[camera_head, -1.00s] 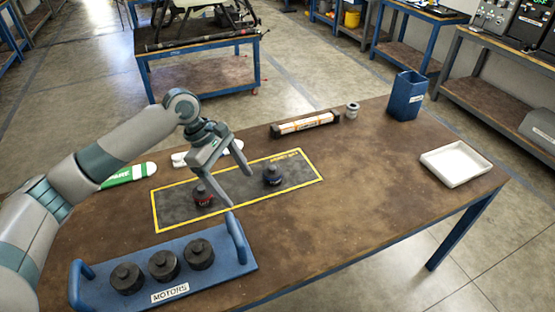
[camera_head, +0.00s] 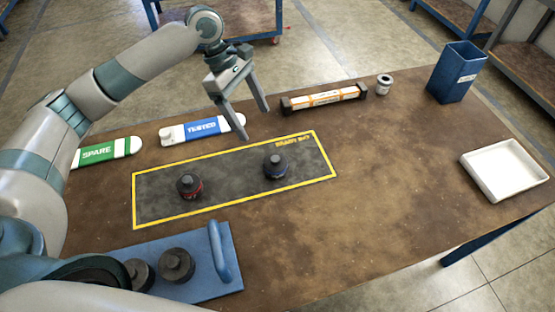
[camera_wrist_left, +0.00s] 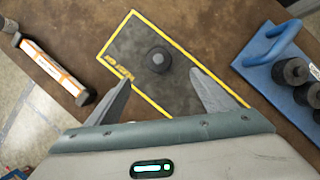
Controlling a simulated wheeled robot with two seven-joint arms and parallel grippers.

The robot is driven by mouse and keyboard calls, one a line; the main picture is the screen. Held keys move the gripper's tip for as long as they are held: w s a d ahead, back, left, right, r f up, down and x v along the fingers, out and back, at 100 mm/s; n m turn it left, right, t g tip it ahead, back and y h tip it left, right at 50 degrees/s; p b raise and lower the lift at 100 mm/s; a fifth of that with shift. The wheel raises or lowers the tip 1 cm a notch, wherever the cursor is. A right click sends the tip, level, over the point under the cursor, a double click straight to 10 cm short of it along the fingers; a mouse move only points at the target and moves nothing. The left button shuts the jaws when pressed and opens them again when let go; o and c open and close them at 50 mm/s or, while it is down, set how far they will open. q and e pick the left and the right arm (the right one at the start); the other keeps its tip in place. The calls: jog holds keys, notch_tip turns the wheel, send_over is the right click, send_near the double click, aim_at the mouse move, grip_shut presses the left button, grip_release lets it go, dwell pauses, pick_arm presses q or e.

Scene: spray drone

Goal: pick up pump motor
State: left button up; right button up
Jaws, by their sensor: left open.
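Two dark round motors stand upright on the yellow-edged mat (camera_head: 230,193): a red-banded one (camera_head: 190,186) and a blue-banded one (camera_head: 276,166). More dark motors (camera_head: 177,265) sit in the blue tray (camera_head: 205,290) at lower left, partly hidden by my arm. I cannot tell which is the pump motor. My left gripper (camera_head: 248,124) is open and empty, above the table. In the left wrist view, the gripper (camera_wrist_left: 161,78) has the blue-banded motor (camera_wrist_left: 158,60) below and beyond its fingertips, not touching. My right gripper is out of view.
A green SPARE holder (camera_head: 105,151) and a blue TESTED holder (camera_head: 203,128) lie behind the mat. An orange-white tube (camera_head: 323,97), a small can (camera_head: 384,85), a blue bin (camera_head: 456,72) and a white tray (camera_head: 505,170) stand farther right. The table's right middle is clear.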

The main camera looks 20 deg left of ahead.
pick_arm(q)
jog(key=p, duration=0.3)
send_near(273, 158)
jog(key=x, duration=0.6)
jog(key=shift+s+d+f, duration=0.15)
jog(key=shift+s+d, duration=0.1)
jog(key=x, duration=0.1)
jog(key=p+x, duration=0.1)
jog(key=x, duration=0.2)
jog(key=shift+w+f, duration=0.25)
jog(key=shift+d+f, duration=0.1)
jog(key=shift+f, duration=0.25)
jog(key=c, duration=1.6)
